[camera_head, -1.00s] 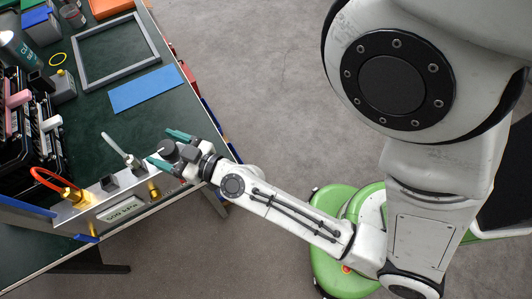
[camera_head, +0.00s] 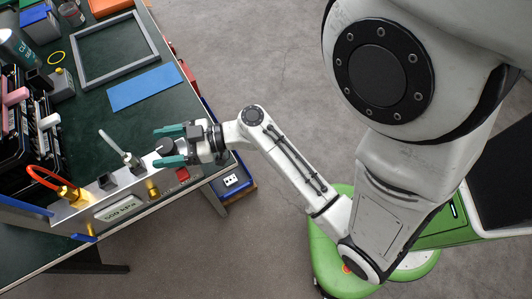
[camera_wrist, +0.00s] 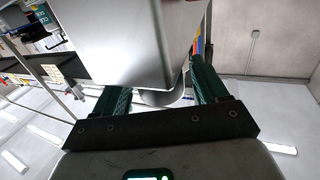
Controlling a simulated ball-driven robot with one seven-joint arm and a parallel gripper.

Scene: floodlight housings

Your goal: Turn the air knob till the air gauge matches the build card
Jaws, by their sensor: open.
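A dark round knob (camera_head: 166,147) sits at the right end of a grey metal manifold (camera_head: 131,180) at the table's front edge. My gripper (camera_head: 156,147) is open, its teal fingers on either side of the knob; I cannot tell whether they touch it. In the wrist view a grey rounded part, seemingly the knob (camera_wrist: 160,98), shows between my fingers, below the large metal block (camera_wrist: 130,45). A pale panel (camera_head: 118,209) on the manifold's front seems to read 500 kPa. I cannot tell whether it is the gauge or the card. No needle is readable.
A brass fitting with a red hose (camera_head: 45,178), a black block (camera_head: 107,181) and a pale lever (camera_head: 112,142) stand up from the manifold. A blue sheet (camera_head: 146,88) and a grey frame (camera_head: 117,52) lie behind on the green tabletop.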

